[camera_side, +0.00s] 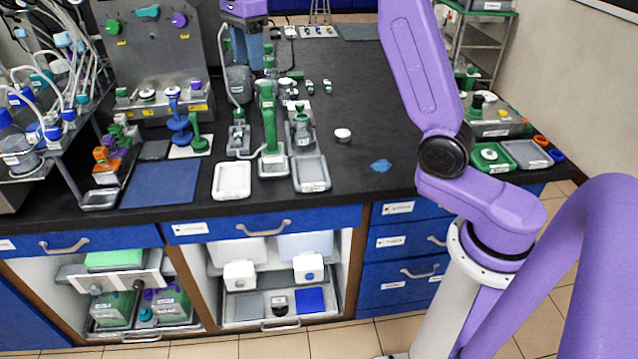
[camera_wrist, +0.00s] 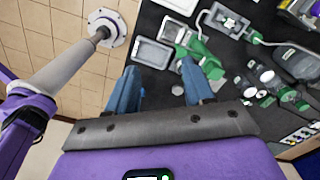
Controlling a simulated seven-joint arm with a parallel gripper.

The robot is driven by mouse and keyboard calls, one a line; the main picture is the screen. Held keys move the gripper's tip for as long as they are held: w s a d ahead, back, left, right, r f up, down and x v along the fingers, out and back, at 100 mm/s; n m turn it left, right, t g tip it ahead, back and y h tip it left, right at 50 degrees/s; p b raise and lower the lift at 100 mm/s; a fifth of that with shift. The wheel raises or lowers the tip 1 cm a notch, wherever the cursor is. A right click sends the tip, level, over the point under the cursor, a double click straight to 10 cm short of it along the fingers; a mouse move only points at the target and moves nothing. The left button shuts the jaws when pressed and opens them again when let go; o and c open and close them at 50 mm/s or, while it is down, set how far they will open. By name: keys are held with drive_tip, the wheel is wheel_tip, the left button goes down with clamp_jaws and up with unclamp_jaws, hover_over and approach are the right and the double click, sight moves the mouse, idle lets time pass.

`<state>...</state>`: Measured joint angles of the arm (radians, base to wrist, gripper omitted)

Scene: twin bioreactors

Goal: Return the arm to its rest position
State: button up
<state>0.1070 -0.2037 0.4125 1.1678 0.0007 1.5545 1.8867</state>
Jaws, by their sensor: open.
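My gripper (camera_wrist: 160,88) shows in the wrist view with its two blue fingers spread wide apart and nothing between them. In the side view what looks like my gripper (camera_side: 252,55) hangs at the top centre, a purple hand with blue fingers pointing down over the back of the bench. It appears to be above the bench gear, but its exact height is hard to tell. My purple arm rises from its white base at the right and leaves the picture at the top, so the links leading to the hand are hidden.
Green-topped equipment (camera_side: 268,125) stands mid-bench behind a white tray (camera_side: 233,194) and a grey tray (camera_side: 325,187). A small white-topped round item (camera_side: 342,134) and a blue patch (camera_side: 380,166) lie right of it. A tubing rack (camera_side: 50,150) is at left. The bench's right middle is mostly clear.

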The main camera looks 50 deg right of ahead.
drive_tip(key=s+a+f+n, duration=0.2)
drive_tip(key=s+a+n, duration=0.2)
drive_tip(key=s+n, duration=0.4)
drive_tip(key=s+a+f+n, duration=0.3)
drive_tip(key=s+a+n, duration=0.1)
drive_tip(key=s+n, duration=0.45)
drive_tip(key=s+d+f+n, duration=0.2)
drive_tip(key=s+f+n, duration=0.2)
drive_tip(key=s+n, duration=0.4)
drive_tip(key=s+d+f+n, duration=0.3)
drive_tip(key=s+n, duration=0.5)
drive_tip(key=s, duration=0.5)
drive_tip(key=shift+s+d+f+n, duration=0.15)
drive_tip(key=shift+s+f+n, duration=0.15)
drive_tip(key=shift+f, duration=0.25)
